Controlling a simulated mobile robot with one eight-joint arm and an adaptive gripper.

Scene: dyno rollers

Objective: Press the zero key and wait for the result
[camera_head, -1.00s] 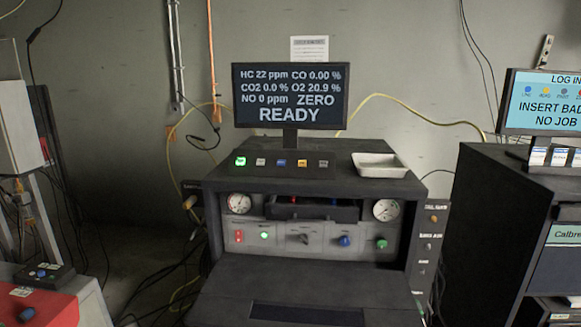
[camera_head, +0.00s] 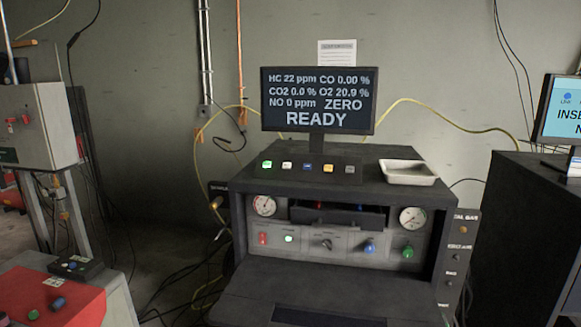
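A dark analyser cabinet (camera_head: 440,195) stands right of centre with a monitor (camera_head: 317,99) on top. The screen reads HC 22 ppm, CO 0.00 %, CO2 0.0 %, O2 20.9 %, NO 0 ppm, ZERO READY. Below the screen is a strip of keys (camera_head: 307,167): a lit green key (camera_head: 267,165), a white key (camera_head: 288,166), a blue key (camera_head: 308,167), a yellow key (camera_head: 328,168) and a grey key (camera_head: 349,169). Their labels are too small to read, so I cannot tell which is the zero key. My gripper is not in view.
A white tray (camera_head: 407,172) sits on the cabinet right of the keys. Gauges and knobs line its front panel (camera_head: 335,245). A red-topped unit (camera_head: 50,300) is at lower left, and another dark cabinet (camera_head: 535,225) at right. Cables hang on the left.

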